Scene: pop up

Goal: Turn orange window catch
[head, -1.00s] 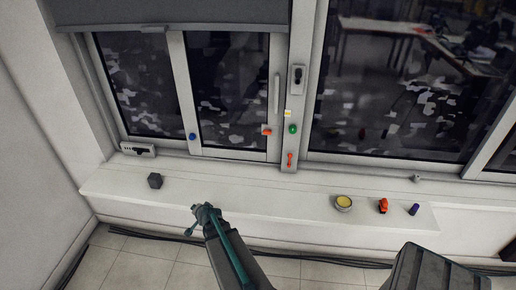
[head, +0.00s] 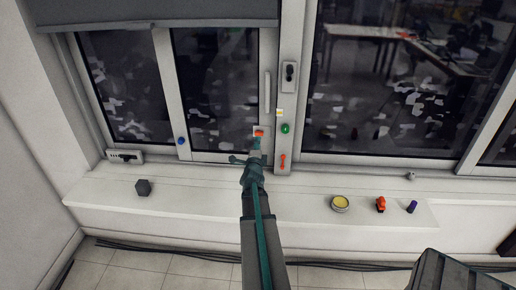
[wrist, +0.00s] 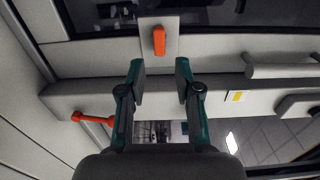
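The orange window catch (head: 259,133) sits on a pale plate at the lower right of the sliding window frame. In the wrist view the catch (wrist: 159,41) is a short orange bar on its plate, ahead of the fingertips and roughly centred between them. My gripper (wrist: 159,78) is open and empty, with a finger on each side of the line to the catch and a gap short of it. In the head view my gripper (head: 255,146) is just below the catch, and its tips are small and hard to make out.
A red-orange handle (head: 282,161) and a green knob (head: 285,128) are on the post to the right. A blue knob (head: 181,141) is to the left. The sill holds a dark cube (head: 143,187), a yellow-topped round tin (head: 340,203), an orange object (head: 381,204) and a purple one (head: 412,206).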

